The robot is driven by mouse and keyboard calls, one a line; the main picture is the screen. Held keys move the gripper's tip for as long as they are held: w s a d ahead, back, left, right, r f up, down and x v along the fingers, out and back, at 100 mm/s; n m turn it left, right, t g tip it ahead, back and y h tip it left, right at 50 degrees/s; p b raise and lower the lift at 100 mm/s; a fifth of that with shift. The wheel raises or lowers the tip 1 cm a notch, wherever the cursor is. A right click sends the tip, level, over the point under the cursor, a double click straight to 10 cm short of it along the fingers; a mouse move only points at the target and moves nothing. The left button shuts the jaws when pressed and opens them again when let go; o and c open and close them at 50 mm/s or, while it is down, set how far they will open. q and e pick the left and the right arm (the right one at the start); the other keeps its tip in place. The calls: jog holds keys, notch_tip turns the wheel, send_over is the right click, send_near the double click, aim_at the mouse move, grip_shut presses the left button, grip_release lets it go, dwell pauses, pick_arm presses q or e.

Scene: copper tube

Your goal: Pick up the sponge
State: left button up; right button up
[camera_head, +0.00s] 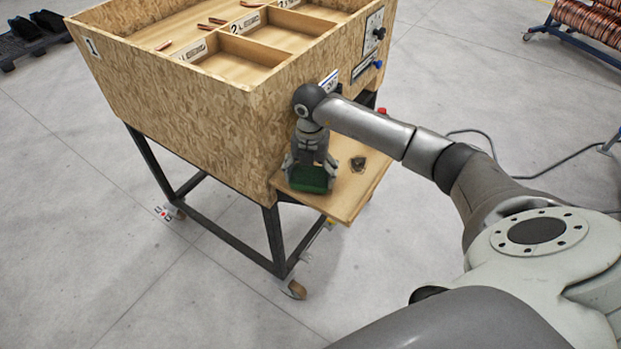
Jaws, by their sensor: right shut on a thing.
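A dark green sponge (308,180) is at the front left part of a small wooden side shelf (347,205). My right gripper (311,172) comes down on it from above, with its fingers on either side, and is shut on it. The fingers hide part of the sponge. I cannot tell whether the sponge still touches the shelf. My left gripper is not in view.
A large chipboard bin (170,105) on a dark wheeled frame stands beside the shelf, with compartments holding several copper pieces (212,22). A small dark object (358,163) lies on the shelf. A rack of copper tube (590,20) stands far right.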

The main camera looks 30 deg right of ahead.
jog(key=shift+d+r+b, duration=0.15)
jog(key=shift+r+b, duration=0.25)
jog(key=shift+r, duration=0.15)
jog(key=shift+d+r+b, duration=0.15)
jog(key=shift+r+b, duration=0.2)
jog(key=shift+r, duration=0.2)
jog(key=s+d+r+b, duration=0.6)
jog(key=s+d+r, duration=0.3)
jog(key=d+r, duration=0.15)
jog(key=s+a+f+m, duration=0.2)
jog(key=a+m, duration=0.6)
jog(key=m, duration=0.1)
jog(key=s+a+f+m, duration=0.2)
jog(key=a+f+m, duration=0.1)
jog(key=a+m, duration=0.5)
jog(key=s+a+f+m, duration=0.2)
jog(key=a+m, duration=0.6)
jog(key=m, duration=0.2)
jog(key=shift+s+a+f, duration=0.15)
jog(key=shift+a, duration=0.25)
